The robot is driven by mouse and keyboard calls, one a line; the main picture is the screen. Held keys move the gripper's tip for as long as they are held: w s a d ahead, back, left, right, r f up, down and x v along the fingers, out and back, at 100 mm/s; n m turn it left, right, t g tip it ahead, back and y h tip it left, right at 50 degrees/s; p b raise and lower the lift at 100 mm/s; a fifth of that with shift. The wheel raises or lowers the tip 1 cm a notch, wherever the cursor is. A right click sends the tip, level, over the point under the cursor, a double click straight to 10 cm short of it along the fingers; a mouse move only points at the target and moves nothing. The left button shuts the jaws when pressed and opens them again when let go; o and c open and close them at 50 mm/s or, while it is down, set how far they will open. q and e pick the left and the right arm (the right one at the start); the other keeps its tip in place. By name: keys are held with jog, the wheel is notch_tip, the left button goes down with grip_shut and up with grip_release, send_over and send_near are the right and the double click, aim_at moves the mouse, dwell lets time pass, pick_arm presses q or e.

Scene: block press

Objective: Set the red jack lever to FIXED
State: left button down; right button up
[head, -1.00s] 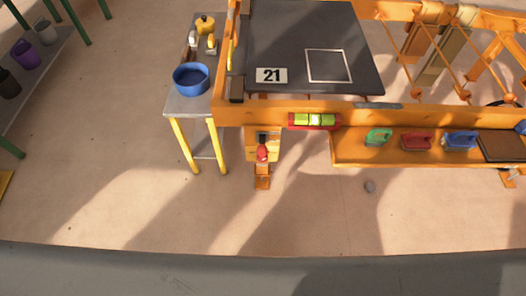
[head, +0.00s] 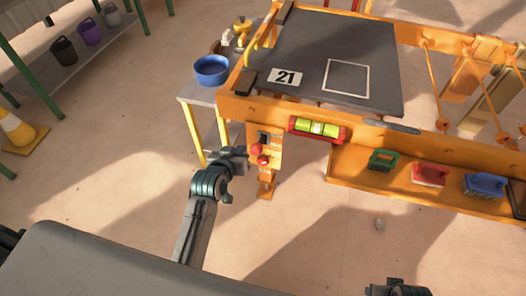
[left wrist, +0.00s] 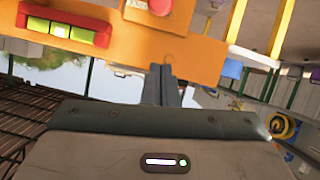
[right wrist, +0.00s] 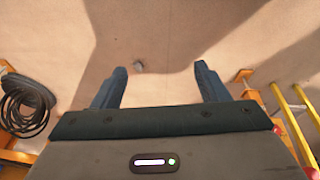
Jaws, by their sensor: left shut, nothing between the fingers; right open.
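The red jack lever (head: 256,149) shows as a red knob on the orange jack panel (head: 277,150) below the press table's front corner. A second small red part sits just below it; I cannot tell how they join. Part of a round red knob (left wrist: 160,5) shows at the top edge of the left wrist view. My left gripper (head: 242,153) is shut and empty, just left of the knob in the head view. Its fingertips (left wrist: 160,72) point at the orange panel; contact cannot be told. My right gripper (right wrist: 160,70) is open and empty over the floor. The lever's label is unreadable.
A green spirit level (head: 318,128) in a red frame sits right of the panel. An orange shelf (head: 345,185) carries several coloured brushes. A side table (head: 196,92) with a blue bowl (head: 211,70) stands left.

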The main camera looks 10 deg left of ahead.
pick_arm(q)
jog(key=shift+d+r, duration=0.15)
jog(key=shift+r, duration=0.45)
pick_arm(e)
jog(key=shift+d+r, duration=0.15)
jog(key=shift+r, duration=0.25)
pick_arm(q)
send_over(253, 152)
jog(key=f, duration=0.4)
jog(key=shift+w+a+b, duration=0.2)
jog(key=shift+a+b, duration=0.15)
jog(key=f, duration=0.3)
jog(key=shift+s+d+f, duration=0.1)
jog(key=shift+d+f, duration=0.05)
jog(key=shift+d, duration=0.1)
jog(key=shift+s+d+f, duration=0.1)
jog(key=shift+d+f, duration=0.05)
jog(key=shift+f, duration=0.25)
pick_arm(e)
jog(key=v, duration=0.3)
jog(key=shift+w+r, duration=0.2)
jog(key=shift+r, duration=0.2)
pick_arm(q)
jog(key=shift+f+b, duration=0.1)
jog(key=shift+b, duration=0.2)
pick_arm(e)
jog(key=shift+f, duration=0.1)
